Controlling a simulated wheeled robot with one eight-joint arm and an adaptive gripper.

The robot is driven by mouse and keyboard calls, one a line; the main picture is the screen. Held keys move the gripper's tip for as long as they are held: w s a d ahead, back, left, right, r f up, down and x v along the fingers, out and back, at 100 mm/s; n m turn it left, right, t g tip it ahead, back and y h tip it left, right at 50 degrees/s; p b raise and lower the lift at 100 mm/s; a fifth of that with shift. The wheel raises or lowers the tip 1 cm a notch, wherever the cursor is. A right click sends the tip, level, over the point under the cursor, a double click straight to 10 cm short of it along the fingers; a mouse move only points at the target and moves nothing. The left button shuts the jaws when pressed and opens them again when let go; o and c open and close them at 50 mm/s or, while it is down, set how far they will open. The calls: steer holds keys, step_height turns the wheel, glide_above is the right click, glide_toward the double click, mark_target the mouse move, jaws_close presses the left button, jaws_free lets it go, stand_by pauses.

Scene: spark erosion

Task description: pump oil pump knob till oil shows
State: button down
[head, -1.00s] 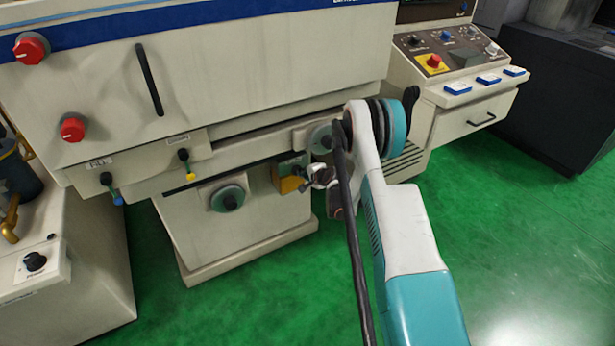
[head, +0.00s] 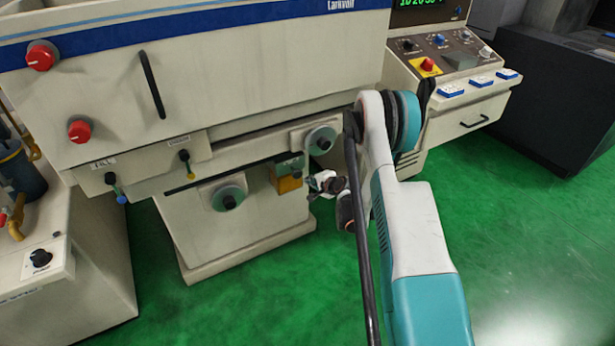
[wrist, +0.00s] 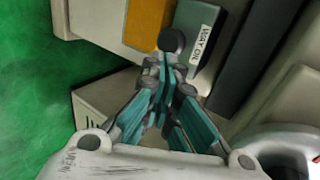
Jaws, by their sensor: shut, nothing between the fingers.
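The oil pump (head: 287,182) is a small box on the machine's front, with a grey-green upper part and an orange-yellow lower part. In the wrist view its grey-green part (wrist: 205,22) bears a label reading "WAY OIL", and the orange-yellow part (wrist: 147,24) is beside it. The round black pump knob (wrist: 171,40) stands out from the box. My gripper (wrist: 164,62) is shut and empty, its fingertips right by the knob; whether they touch it I cannot tell. In the head view my gripper (head: 312,184) is just right of the pump, and the knob is not clearly visible.
A handwheel (head: 320,140) sits above right of the pump and another (head: 229,198) to its left. A black lever with a yellow tip (head: 185,160) hangs further left. The control panel (head: 440,45) is at upper right. Green floor (head: 500,220) is clear at right.

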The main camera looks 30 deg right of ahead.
steer(key=shift+v, duration=2.3)
steer(key=s+a+r+n+g, duration=0.1)
steer(key=s+a+r+n, duration=0.25)
steer(key=a+r, duration=0.35)
steer(key=s+a+r+n+g+y, duration=0.15)
steer(key=s+a+r, duration=0.3)
steer(key=r, duration=0.55)
steer(key=s+a+r+n+g+h, duration=0.1)
steer(key=s+a+r+n, duration=0.2)
steer(key=a+r, duration=0.4)
steer(key=s+a+r+n, duration=0.2)
steer(key=s+r+n, duration=0.1)
steer(key=s, duration=0.6)
steer(key=s+a+r+n+g, duration=0.1)
steer(key=s+a+r+n, duration=0.1)
steer(key=s, duration=0.7)
steer(key=s+a+r+n, duration=0.2)
steer(key=s+r+n, duration=0.1)
steer(key=s, duration=0.6)
steer(key=shift+r+n+h, duration=0.35)
steer(key=shift+n+h, duration=0.1)
steer(key=shift+n, duration=0.35)
steer(key=shift+w, duration=0.15)
